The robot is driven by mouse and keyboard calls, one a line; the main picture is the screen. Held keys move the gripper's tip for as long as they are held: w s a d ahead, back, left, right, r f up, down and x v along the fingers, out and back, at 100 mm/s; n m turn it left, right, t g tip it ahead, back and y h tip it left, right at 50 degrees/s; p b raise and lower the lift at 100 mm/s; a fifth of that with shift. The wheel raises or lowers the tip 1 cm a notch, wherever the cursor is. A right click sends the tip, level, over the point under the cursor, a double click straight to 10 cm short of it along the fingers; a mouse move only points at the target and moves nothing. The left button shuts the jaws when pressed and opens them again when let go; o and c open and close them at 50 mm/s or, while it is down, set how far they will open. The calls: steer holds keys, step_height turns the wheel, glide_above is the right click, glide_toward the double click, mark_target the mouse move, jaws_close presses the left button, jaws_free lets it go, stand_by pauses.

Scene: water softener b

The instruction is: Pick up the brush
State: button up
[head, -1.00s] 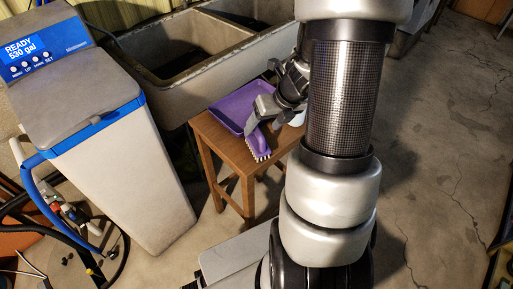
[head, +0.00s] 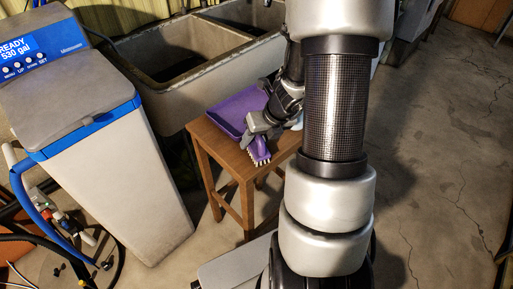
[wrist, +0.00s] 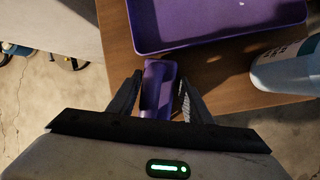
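The purple brush (head: 260,149) with white bristles is at the front edge of a small wooden stool (head: 221,146). My gripper (head: 252,137) is low over the stool at the brush. In the wrist view, the purple brush handle (wrist: 157,84) lies between the two fingers of my gripper (wrist: 158,92). The fingers are apart, one on each side of the handle, with a narrow gap showing on the right. The gripper hides part of the brush in the head view.
A concrete sink (head: 205,85) is behind the stool, and a water softener (head: 112,170) stands to the left.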

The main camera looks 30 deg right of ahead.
steer(key=c, duration=0.7)
steer(key=shift+c, duration=0.6)
step_height(320, 180, up, 10)
steer(key=p, duration=0.6)
